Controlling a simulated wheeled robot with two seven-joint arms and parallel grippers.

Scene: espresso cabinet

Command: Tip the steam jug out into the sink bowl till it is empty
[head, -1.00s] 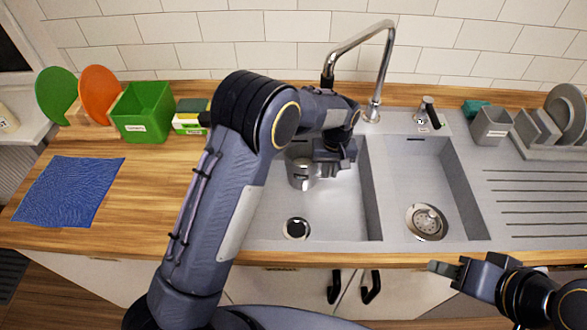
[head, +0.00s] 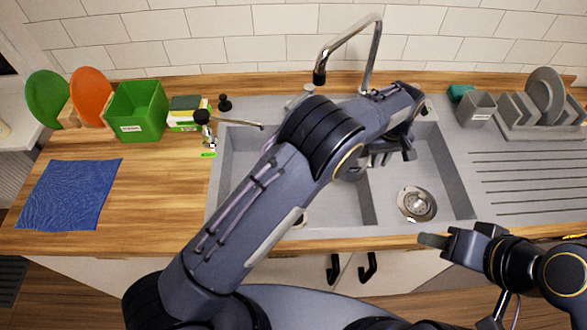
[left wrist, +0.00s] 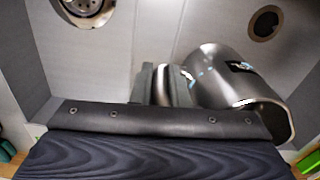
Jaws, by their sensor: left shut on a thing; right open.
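The steel steam jug (left wrist: 225,80) with a dark label shows in the left wrist view, lying slanted across the picture with a bright rim edge at lower right. My left gripper (left wrist: 165,85) is shut on it at its handle side. In the head view my left gripper (head: 390,155) is over the sink near the divider, and my arm hides the jug. The sink has a left bowl (head: 250,165) and a right bowl (head: 440,165). I cannot see the jug's contents or any stream. My right gripper (head: 445,243) is open and empty at the counter's front edge.
The tall tap (head: 372,55) stands behind the sink. A metal fitting with a thin spout (head: 235,122) is at the sink's left rim. A green bin (head: 137,110) and blue cloth (head: 68,195) are left. A grey caddy (head: 476,108) and plate rack (head: 545,118) are right.

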